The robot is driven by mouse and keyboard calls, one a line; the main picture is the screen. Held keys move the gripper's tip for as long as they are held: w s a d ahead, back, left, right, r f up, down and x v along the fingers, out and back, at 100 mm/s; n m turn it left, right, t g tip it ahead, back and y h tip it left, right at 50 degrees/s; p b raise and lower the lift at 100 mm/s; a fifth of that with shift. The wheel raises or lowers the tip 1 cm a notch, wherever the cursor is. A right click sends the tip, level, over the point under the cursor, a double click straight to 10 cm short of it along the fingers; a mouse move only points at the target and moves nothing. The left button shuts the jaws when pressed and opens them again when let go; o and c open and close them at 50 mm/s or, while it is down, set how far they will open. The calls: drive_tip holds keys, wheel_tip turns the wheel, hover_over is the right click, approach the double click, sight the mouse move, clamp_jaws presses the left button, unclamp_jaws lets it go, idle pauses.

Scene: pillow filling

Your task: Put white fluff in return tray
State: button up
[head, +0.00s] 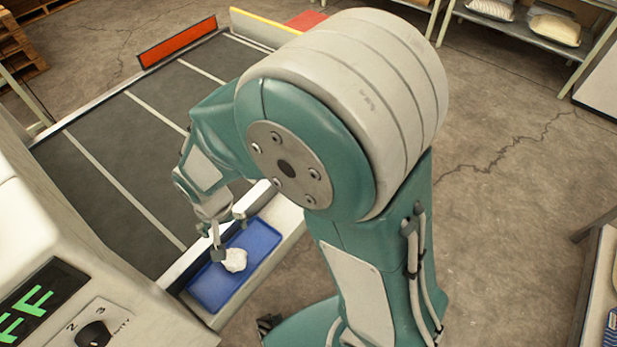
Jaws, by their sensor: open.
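The white fluff (236,260) is a small clump that shows over the blue tray (211,291). The tray sits on a pale ledge along the near edge of the dark conveyor. My gripper (228,236) is just above the tray, open, with one finger right beside the fluff's upper left side. I cannot tell whether the finger touches the fluff, or whether the fluff rests fully on the tray floor. My arm hides part of the area behind the tray.
The dark conveyor (110,150) with pale cross lines lies behind the tray. A light machine housing (60,215) with a dial and green display stands close at the left. Shelves with pillows (555,29) are at the upper right.

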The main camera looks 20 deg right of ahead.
drive_tip(key=s+d+r+t, duration=0.1)
drive_tip(key=d+r+t, duration=0.1)
drive_tip(key=d+r, duration=1)
drive_tip(key=s+d+r+t, duration=0.3)
drive_tip(key=s+d+r, duration=0.4)
drive_tip(key=s+r, duration=0.1)
drive_tip(key=shift+r+n, duration=0.4)
drive_tip(key=shift+r, duration=0.15)
drive_tip(key=shift+w+d, duration=0.1)
drive_tip(key=shift+d, duration=0.05)
drive_tip(key=shift+c, duration=0.4)
